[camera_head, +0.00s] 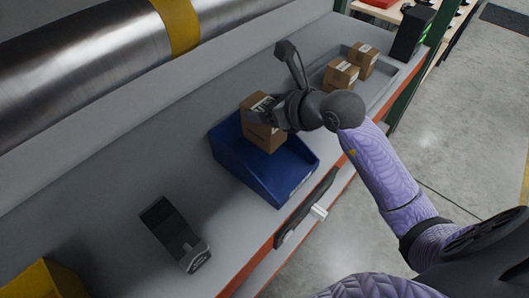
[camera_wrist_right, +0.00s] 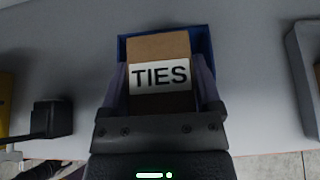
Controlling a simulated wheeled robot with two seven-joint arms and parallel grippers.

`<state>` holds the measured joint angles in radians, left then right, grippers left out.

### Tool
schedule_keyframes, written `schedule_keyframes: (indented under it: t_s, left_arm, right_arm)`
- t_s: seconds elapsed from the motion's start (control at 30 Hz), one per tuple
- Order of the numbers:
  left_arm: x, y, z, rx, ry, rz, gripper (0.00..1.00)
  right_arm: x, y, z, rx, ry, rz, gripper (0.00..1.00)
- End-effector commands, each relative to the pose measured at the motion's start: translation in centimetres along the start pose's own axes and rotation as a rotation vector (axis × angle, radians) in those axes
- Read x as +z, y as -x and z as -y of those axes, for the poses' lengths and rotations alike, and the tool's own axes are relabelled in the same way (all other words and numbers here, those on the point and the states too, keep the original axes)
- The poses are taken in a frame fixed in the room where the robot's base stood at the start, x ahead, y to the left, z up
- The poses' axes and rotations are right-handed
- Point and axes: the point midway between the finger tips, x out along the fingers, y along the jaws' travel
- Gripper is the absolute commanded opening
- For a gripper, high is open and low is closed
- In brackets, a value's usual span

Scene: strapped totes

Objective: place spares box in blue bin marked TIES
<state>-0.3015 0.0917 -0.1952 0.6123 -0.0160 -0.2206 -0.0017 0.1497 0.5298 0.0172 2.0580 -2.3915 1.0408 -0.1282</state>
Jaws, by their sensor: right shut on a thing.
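My right gripper (camera_head: 268,112) is shut on a brown cardboard box (camera_head: 264,134), holding it over the back part of the blue bin (camera_head: 288,185). In the right wrist view the box (camera_wrist_right: 160,46) sits between the two fingers of the gripper (camera_wrist_right: 161,88), with a white label reading TIES on it. The blue bin (camera_wrist_right: 202,42) shows behind and around the box there. The box's lower end is within the bin's outline; I cannot tell whether it touches the bin floor. My left gripper is not in view.
A grey tray (camera_head: 377,97) with brown boxes (camera_head: 341,74) lies to the right. A black device (camera_head: 175,232) stands left of the bin, and a yellow bin (camera_head: 42,281) is at the lower left. A metal roller (camera_head: 100,60) runs along the back. Grey bench between is clear.

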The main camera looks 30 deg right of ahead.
Motion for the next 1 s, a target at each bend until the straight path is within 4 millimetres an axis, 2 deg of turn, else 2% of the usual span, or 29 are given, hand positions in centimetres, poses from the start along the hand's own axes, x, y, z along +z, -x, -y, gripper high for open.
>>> schedule_keyframes:
  t_s: [0.03,0.1,0.27,0.4,0.73,0.77,0.83,1.0]
  left_arm:
    - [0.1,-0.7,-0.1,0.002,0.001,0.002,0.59]
    - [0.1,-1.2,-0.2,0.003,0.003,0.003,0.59]
    - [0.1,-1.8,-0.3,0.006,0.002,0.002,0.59]
    - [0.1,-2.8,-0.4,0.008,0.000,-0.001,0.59]
    - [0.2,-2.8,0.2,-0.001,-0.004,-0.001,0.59]
    - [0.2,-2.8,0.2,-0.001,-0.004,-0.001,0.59]
    - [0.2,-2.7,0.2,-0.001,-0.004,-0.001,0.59]
    - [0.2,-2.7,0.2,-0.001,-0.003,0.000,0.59]
  right_arm:
    - [-1.7,-0.9,-0.1,0.001,-0.006,-0.006,0.12]
    - [-3.1,-1.7,-0.1,0.001,-0.006,-0.007,0.12]
    - [-5.1,-2.7,-0.1,0.002,-0.003,-0.004,0.12]
    - [-7.4,-4.0,0.0,0.001,-0.003,-0.004,0.12]
    - [-7.7,-4.1,-0.1,0.001,0.000,-0.001,0.12]
    - [-7.7,-4.2,-0.1,0.002,0.000,-0.002,0.84]
    - [-7.7,-4.1,-0.1,0.002,0.000,-0.002,0.99]
    - [-7.7,-4.1,-0.1,0.002,0.000,-0.002,1.00]
